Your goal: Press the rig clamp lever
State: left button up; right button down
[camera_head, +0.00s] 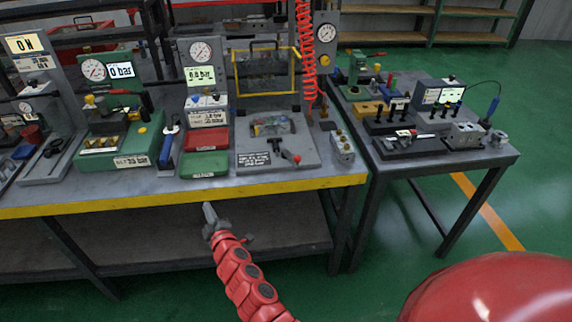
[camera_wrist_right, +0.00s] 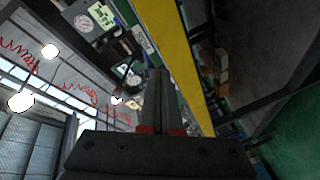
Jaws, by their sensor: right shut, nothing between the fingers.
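The rig (camera_head: 249,156) is a grey plate on the bench with a valve block (camera_head: 272,125) on it and a yellow frame behind. A lever with a red tip (camera_head: 291,157), which looks like the clamp lever, sits at the plate's front right. A black T-shaped handle (camera_head: 273,144) is just left of it. My right gripper (camera_head: 208,211) is shut and empty, in front of and below the yellow bench edge, left of the lever and apart from it. Its closed fingers (camera_wrist_right: 157,88) also show in the right wrist view. My left gripper is not in view.
The bench's yellow front edge (camera_head: 120,205) lies between my right gripper and the rig. A green and a red tray (camera_head: 206,138) stand left of the rig. A red coiled hose (camera_head: 304,55) hangs behind it. A second table (camera_head: 440,160) with blocks stands to the right.

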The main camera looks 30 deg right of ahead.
jog(key=s+d+r+m+g+h, duration=0.1)
jog(key=d+r+m+g+h, duration=0.2)
jog(key=d+h, duration=0.4)
jog(key=s+d+r+m+g+h, duration=0.2)
jog(key=d+r+m+g+h, duration=0.1)
jog(key=d+r+h, duration=0.3)
jog(key=d+g+h, duration=0.1)
jog(key=d, duration=0.1)
jog(key=shift+s+d, duration=0.15)
jog(key=shift+d, duration=0.15)
